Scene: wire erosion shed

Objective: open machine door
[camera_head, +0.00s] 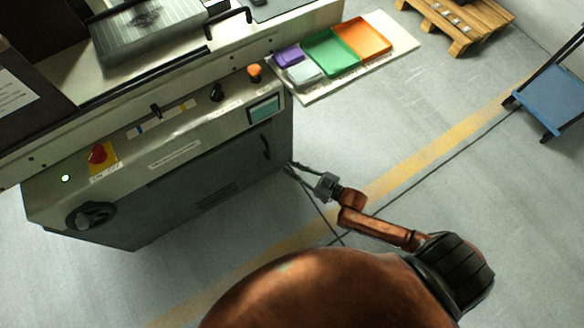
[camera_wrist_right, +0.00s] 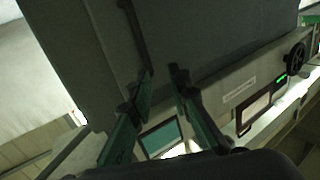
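The machine (camera_head: 130,165) stands at the left of the head view. Its dark grey front door (camera_head: 205,172) lies flush with the front, looking closed. A dark upright bar handle (camera_head: 266,147) sits near the door's right edge. My right gripper (camera_head: 293,166) is just right of the machine's front corner, low beside the handle. In the right wrist view, the two fingers (camera_wrist_right: 163,73) are apart with nothing clearly between them. The handle (camera_wrist_right: 137,32) there runs down to near the left fingertip; I cannot tell whether they touch. My left gripper is not in view.
A control panel with a red button (camera_head: 97,154), orange knob (camera_head: 254,71) and small screen (camera_head: 264,109) tops the door. A shelf with colored trays (camera_head: 330,52) juts out right. A pallet (camera_head: 462,22) and blue cart (camera_head: 553,100) stand farther right. Floor between is clear.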

